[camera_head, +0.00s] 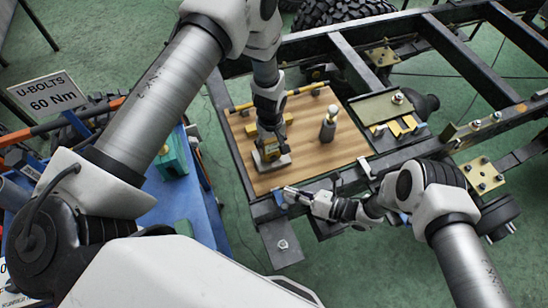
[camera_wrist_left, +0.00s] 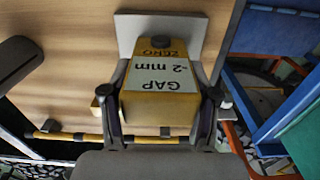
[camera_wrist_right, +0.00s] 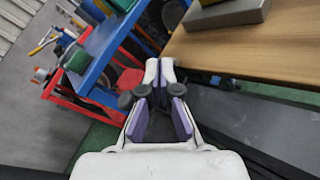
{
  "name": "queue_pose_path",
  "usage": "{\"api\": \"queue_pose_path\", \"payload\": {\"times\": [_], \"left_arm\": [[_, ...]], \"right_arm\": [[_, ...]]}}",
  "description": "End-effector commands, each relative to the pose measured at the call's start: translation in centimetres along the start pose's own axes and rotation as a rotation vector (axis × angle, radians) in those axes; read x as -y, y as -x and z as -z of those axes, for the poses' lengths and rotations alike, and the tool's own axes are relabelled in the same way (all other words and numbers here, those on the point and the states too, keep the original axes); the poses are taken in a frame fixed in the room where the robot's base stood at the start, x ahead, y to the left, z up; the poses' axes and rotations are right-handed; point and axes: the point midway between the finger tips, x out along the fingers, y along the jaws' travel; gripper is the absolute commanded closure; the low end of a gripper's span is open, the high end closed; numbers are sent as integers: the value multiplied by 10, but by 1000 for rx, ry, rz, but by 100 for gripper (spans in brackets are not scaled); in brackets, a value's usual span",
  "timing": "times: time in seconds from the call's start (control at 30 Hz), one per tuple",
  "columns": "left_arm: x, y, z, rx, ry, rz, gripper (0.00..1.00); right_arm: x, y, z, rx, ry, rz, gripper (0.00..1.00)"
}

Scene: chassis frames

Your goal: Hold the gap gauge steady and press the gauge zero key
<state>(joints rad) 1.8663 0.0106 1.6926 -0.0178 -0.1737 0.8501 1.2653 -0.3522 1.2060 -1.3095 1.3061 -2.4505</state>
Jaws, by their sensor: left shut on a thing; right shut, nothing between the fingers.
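The gap gauge (camera_wrist_left: 160,101) is a yellow block with a white face reading "GAP -2 mm", upside down in the left wrist view. It is on a grey plate (camera_wrist_left: 185,28), over the wooden board (camera_head: 300,170). Its black round zero key (camera_wrist_left: 161,41) is beside the word ZERO. My left gripper (camera_wrist_left: 160,108) is shut on the gauge, one finger on each side; in the head view the gauge (camera_head: 270,151) is partly hidden under it. My right gripper (camera_wrist_right: 159,75) is shut and empty, off the board's near edge, also in the head view (camera_head: 287,194).
A grey bottle-like object (camera_head: 328,126) stands on the board. A yellow bar (camera_head: 285,96) lies along its far side. Black chassis rails (camera_head: 345,60) surround the board. A tray with yellow parts (camera_head: 400,127) is to the right. A blue cart (camera_head: 200,190) is left.

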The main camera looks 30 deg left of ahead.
Motion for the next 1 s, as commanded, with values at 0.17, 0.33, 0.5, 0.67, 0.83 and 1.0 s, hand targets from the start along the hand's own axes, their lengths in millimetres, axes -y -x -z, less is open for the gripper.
{"api": "queue_pose_path", "payload": {"times": [0.17,0.33,0.5,0.67,0.83,1.0], "left_arm": [[0,0,0,0,0,0,81],[0,0,0,0,0,0,81],[0,0,0,0,0,0,81],[0,0,0,0,0,0,81],[0,0,0,0,0,0,81],[0,0,0,0,0,0,81]], "right_arm": [[5,-7,-5,0,3,-1,100],[17,-23,-17,1,3,-1,100],[30,-41,-30,1,3,0,100],[40,-55,-39,0,2,0,100],[44,-60,-44,1,0,1,100],[45,-61,-45,0,-1,1,100]]}}
